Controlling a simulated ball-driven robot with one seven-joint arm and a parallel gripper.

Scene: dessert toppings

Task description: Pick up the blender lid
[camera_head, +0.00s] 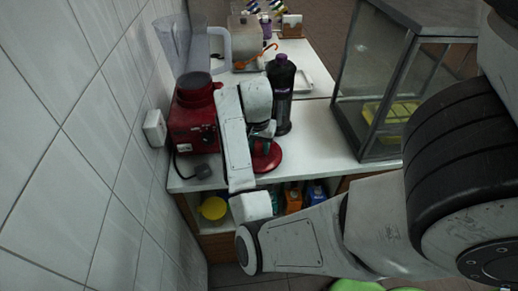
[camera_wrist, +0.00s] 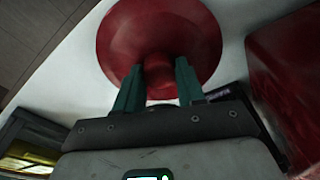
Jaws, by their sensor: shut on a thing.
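The blender lid is a round red disc with a red knob. In the head view the lid (camera_head: 270,158) shows below my gripper, near the counter's front edge, partly hidden by my arm. In the wrist view the lid (camera_wrist: 160,22) fills the top middle. My gripper (camera_wrist: 158,72) has its two teal fingers on either side of the knob, shut on it. I cannot tell whether the lid touches the counter. The red blender base (camera_head: 193,125) stands left of the lid, with a clear jug (camera_head: 182,42) above it.
A dark bottle (camera_head: 283,95) with a purple cap stands close behind my gripper. A glass case (camera_head: 385,90) stands on the right of the white counter (camera_head: 320,130). A tiled wall (camera_head: 85,150) closes the left side. Items fill a shelf below the counter.

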